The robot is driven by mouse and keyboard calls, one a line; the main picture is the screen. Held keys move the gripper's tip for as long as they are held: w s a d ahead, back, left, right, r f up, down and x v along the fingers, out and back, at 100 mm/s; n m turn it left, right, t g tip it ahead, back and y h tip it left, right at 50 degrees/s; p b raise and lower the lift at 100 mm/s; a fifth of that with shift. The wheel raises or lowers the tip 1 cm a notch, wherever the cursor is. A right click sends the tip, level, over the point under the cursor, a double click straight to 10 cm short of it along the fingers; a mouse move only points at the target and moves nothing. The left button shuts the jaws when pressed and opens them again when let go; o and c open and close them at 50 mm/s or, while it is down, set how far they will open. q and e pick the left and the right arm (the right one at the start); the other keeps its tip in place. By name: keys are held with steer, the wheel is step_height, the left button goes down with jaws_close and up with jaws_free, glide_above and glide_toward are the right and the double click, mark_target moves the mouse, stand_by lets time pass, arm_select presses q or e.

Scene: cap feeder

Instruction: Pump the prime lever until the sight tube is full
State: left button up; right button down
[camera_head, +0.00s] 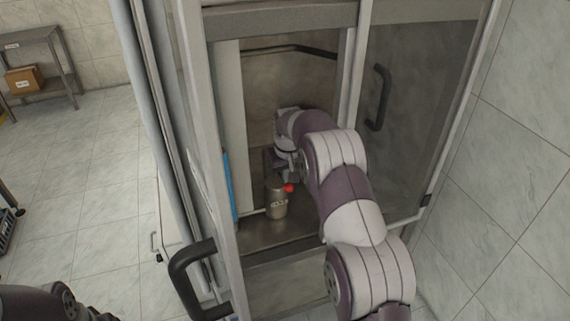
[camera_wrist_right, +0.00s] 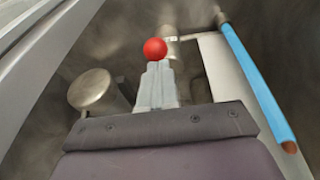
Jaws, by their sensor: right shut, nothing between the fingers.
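The prime lever's red ball knob (camera_head: 289,188) shows inside the open cabinet, beside a metal cylinder (camera_head: 276,203). In the right wrist view the red knob (camera_wrist_right: 155,48) appears just beyond my right gripper's fingertips (camera_wrist_right: 156,68). The fingers are shut with nothing between them; I cannot tell whether they touch the knob. In the head view my right gripper (camera_head: 288,178) is close above the knob, partly hidden by my wrist. The sight tube (camera_head: 229,186) is upright at the cabinet's left and looks blue. In the wrist view the tube (camera_wrist_right: 258,82) is blue along most of its length, with a brownish end.
The cabinet's glass door (camera_head: 205,150) stands open on the left, with a dark handle (camera_head: 190,285). A fixed glass panel with another handle (camera_head: 379,97) is on the right. A metal rack (camera_head: 45,65) holds a cardboard box (camera_head: 23,80) far left.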

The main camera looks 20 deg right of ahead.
steer(key=shift+d+f, duration=0.1)
steer(key=shift+f, duration=0.45)
step_height(320, 180, down, 9)
steer(key=s+t+b, duration=0.1)
steer(key=t+b, duration=0.3)
steer(key=b, duration=0.9)
steer(key=shift+s+f, duration=0.1)
steer(key=shift+s, duration=0.05)
